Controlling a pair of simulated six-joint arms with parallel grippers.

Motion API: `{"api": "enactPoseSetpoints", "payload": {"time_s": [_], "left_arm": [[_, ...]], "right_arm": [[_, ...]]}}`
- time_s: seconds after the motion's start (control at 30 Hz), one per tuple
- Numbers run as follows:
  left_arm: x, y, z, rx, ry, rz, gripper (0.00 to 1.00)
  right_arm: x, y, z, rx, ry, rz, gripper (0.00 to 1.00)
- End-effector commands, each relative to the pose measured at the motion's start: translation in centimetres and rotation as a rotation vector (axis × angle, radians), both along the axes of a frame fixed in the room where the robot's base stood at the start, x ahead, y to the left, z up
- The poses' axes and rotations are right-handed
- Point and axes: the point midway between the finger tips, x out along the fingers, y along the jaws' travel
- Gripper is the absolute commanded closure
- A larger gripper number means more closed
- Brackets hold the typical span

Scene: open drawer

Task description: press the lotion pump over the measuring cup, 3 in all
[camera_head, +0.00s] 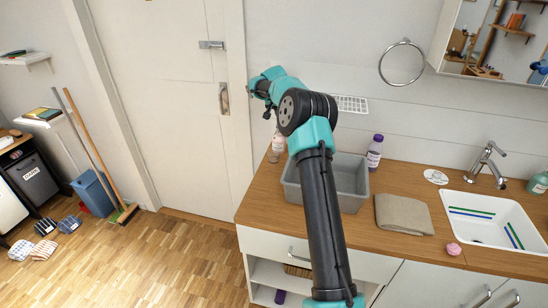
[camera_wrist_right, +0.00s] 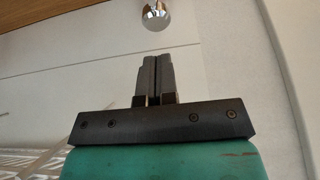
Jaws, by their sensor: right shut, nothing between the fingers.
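My right arm comes in from the bottom in the head view and reaches up to the counter's left end. Its gripper (camera_head: 268,106) is above a small pale bottle (camera_head: 279,142), which the arm partly hides. I cannot tell for sure that this bottle is the lotion pump. A small brownish, clear-looking vessel (camera_head: 272,157) stands just in front of it and may be the measuring cup. In the right wrist view the fingers (camera_wrist_right: 155,60) are together and empty. A shiny round object (camera_wrist_right: 156,15) shows beyond their tips, apart from them. My left gripper is not in view.
A grey bin (camera_head: 350,197) stands behind my right arm, with a purple-capped bottle (camera_head: 375,152) beside it. A folded cloth (camera_head: 403,214), a pink item (camera_head: 453,249) and a white sink (camera_head: 490,222) are to the right. A white rack (camera_head: 351,104) is on the wall.

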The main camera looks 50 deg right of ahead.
Motion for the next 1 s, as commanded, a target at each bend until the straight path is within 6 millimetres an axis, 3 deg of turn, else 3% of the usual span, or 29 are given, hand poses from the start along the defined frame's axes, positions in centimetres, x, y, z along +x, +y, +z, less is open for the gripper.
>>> {"api": "enactPoseSetpoints", "payload": {"time_s": [0.5,1.0], "left_arm": [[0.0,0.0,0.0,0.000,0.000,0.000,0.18],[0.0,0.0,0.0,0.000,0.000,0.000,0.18]], "right_arm": [[0.1,0.0,3.8,0.000,-0.001,0.000,1.00],[0.0,0.0,3.9,0.000,0.001,0.002,1.00]]}}
